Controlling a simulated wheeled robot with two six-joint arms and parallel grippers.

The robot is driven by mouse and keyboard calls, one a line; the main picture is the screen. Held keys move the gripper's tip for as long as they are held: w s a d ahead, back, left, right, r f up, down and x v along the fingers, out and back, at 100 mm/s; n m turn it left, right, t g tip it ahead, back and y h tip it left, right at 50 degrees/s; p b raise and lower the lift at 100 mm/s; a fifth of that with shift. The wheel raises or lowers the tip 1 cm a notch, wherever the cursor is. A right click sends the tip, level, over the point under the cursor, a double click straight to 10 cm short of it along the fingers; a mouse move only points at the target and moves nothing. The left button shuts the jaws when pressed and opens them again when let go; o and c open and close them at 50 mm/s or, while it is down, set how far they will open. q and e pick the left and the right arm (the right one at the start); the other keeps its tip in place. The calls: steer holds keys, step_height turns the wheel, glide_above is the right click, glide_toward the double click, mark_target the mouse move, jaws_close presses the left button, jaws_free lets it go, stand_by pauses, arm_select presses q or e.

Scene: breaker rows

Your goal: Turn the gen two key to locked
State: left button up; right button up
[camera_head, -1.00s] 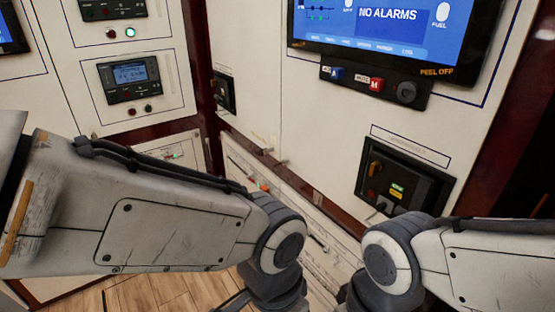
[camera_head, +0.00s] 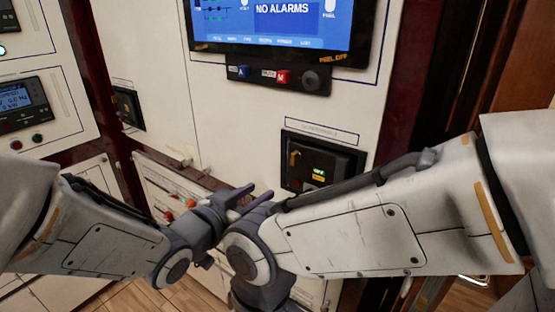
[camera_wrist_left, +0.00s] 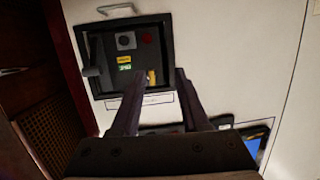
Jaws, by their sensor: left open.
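A black breaker unit (camera_head: 350,160) with an orange-yellow handle (camera_head: 294,158) and small green and yellow labels is set in the white panel, right of centre in the head view. In the left wrist view the unit (camera_wrist_left: 103,68) appears upside down, with a grey square bearing a round part (camera_wrist_left: 125,41), a red round part and a grey lever (camera_wrist_left: 91,70). My left gripper (camera_head: 259,197) is open below and left of the unit. In the wrist view its fingertips (camera_wrist_left: 158,74) flank the yellow handle; contact cannot be told. I cannot identify the gen two key.
A screen reading NO ALARMS (camera_head: 280,22) hangs above, with a button strip (camera_head: 279,79) under it. A smaller black unit (camera_head: 128,107) is at left. A lower panel has red and orange parts (camera_head: 190,203). My right forearm crosses below the breaker unit.

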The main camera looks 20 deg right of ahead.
mark_target(292, 158)
arm_select(q)
steer(key=w+d+r+h, duration=0.1)
steer(key=d, duration=0.2)
steer(key=w+d+r+h+p, duration=0.1)
steer(key=w+d, duration=0.1)
steer(key=d, duration=0.1)
steer(key=w+d+r+p, duration=0.1)
steer(key=w+d, duration=0.1)
steer(key=shift+w+d+m+h, duration=0.25)
steer(key=shift+d+m+h, duration=0.15)
steer(key=shift+w+d, duration=0.45)
steer(key=shift+d, duration=0.05)
jaws_close()
